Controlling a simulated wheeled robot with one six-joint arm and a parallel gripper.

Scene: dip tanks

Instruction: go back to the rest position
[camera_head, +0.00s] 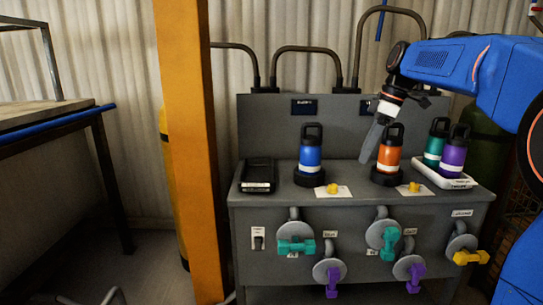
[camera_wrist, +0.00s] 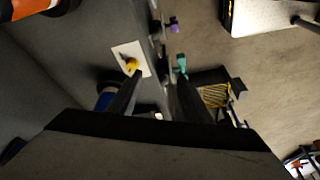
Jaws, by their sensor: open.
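My gripper (camera_head: 371,142) hangs at the end of my blue arm, over the grey bench, just left of the orange bottle (camera_head: 390,153). In the head view its fingers overlap, pointing down. In the wrist view the two dark fingers (camera_wrist: 154,88) stand apart with nothing between them. The orange bottle stands upright on a round dark base, and I cannot tell whether a finger touches it. The blue bottle (camera_head: 310,152) stands upright on another dark base to the left.
A white tray (camera_head: 432,175) at the right holds a teal and a purple bottle. A black box (camera_head: 258,174) sits at the left. Yellow knobs on white cards and coloured valve handles line the bench front. An orange post (camera_head: 187,140) stands left of the bench; pipes rise behind.

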